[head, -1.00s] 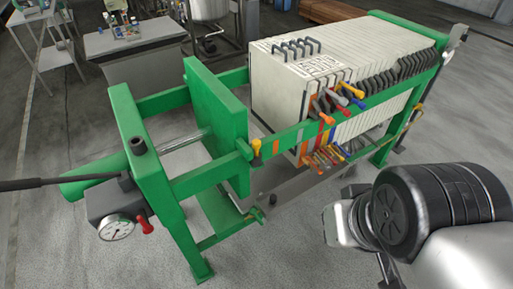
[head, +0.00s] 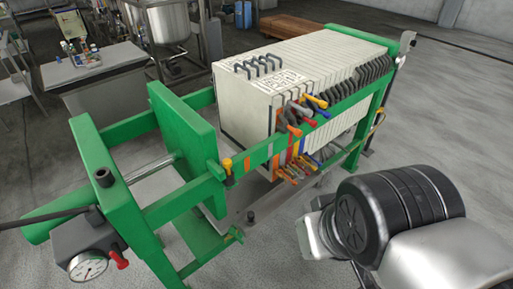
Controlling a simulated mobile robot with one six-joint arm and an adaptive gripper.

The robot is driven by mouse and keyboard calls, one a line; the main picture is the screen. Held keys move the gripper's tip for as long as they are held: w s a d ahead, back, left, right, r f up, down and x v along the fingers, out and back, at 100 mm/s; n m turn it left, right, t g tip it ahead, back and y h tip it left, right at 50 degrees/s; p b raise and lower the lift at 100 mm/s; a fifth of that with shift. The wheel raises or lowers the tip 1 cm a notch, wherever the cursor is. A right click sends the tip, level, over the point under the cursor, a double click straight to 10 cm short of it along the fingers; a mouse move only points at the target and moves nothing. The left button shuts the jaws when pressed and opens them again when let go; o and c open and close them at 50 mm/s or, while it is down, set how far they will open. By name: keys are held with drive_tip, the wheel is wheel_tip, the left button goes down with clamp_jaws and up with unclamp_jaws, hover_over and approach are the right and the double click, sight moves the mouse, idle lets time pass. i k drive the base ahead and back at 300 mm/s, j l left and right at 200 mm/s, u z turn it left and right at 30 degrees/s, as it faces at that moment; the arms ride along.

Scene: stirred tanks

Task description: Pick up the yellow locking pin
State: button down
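A small yellow pin (head: 228,170) with a rounded head stands upright at the green side rail (head: 255,153) of a filter press, just right of the thick green plate. It looks like the yellow locking pin; its lower end is hard to make out. Other yellow handles (head: 318,101) stick out among red, blue and orange ones at the pale plate stack. My arm (head: 395,215) shows at the lower right as a dark, ribbed joint with grey metal links, apart from the press. My gripper cannot be made out in the view.
The green press frame has a dial gauge (head: 88,266) and a red handle (head: 119,258) at its near left end. A grey table (head: 95,72) and a steel tank (head: 163,22) stand behind. Open grey floor lies between the press and my arm.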

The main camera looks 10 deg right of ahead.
sight(227, 162)
drive_tip(key=i+j+z, duration=0.3)
drive_tip(key=j, duration=0.25)
drive_tip(key=i+j+z, duration=0.35)
drive_tip(key=j, duration=0.3)
drive_tip(key=i+j+z, duration=0.15)
drive_tip(key=j, duration=0.2)
